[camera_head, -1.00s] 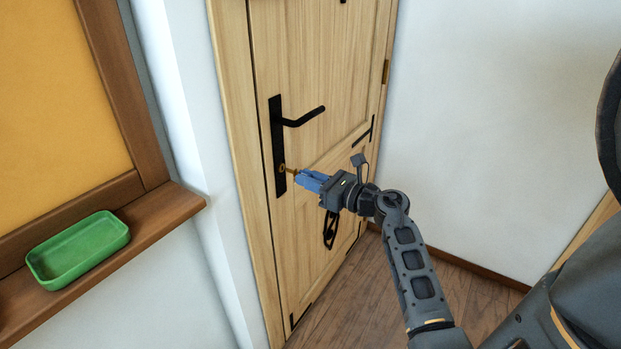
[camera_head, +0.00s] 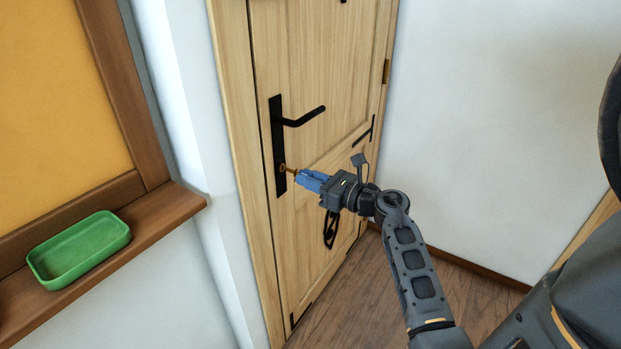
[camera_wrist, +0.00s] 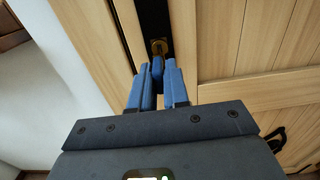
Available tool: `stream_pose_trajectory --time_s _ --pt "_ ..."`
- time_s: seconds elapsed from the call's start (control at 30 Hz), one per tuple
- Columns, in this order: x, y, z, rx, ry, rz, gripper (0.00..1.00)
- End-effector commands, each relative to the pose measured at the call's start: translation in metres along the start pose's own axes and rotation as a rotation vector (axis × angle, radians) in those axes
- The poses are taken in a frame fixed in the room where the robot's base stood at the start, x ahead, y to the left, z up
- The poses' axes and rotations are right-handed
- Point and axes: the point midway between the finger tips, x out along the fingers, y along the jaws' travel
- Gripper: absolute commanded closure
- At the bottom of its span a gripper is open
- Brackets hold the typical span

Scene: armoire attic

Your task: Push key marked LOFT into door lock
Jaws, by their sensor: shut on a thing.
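The wooden door (camera_head: 325,80) is shut and carries a black lever handle on a tall black plate (camera_head: 278,130). A brass lock (camera_head: 283,168) sits low on that plate. My gripper (camera_head: 300,177) is shut on a key, of which a thin brass-coloured shaft (camera_head: 291,170) shows between the blue fingertips and the lock. The shaft's tip is at or very near the lock; I cannot tell how deep it is. In the wrist view the lock (camera_wrist: 159,46) is just beyond the blue fingers, with a blue piece (camera_wrist: 157,68) between them. No LOFT marking is readable.
A green tray (camera_head: 35,270) sits on a wooden ledge (camera_head: 170,212) at left, below an orange panel. A dark looped item (camera_head: 330,230) hangs below my gripper. White walls flank the door, and the wooden floor in front is clear.

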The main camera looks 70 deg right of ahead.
Motion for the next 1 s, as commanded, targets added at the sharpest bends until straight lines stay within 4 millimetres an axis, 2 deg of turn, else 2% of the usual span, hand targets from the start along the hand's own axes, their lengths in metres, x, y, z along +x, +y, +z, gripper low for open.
stream_pose_trajectory --time_s 1.0 --pt "0.018 0.0 0.0 0.0 0.0 0.001 1.0"
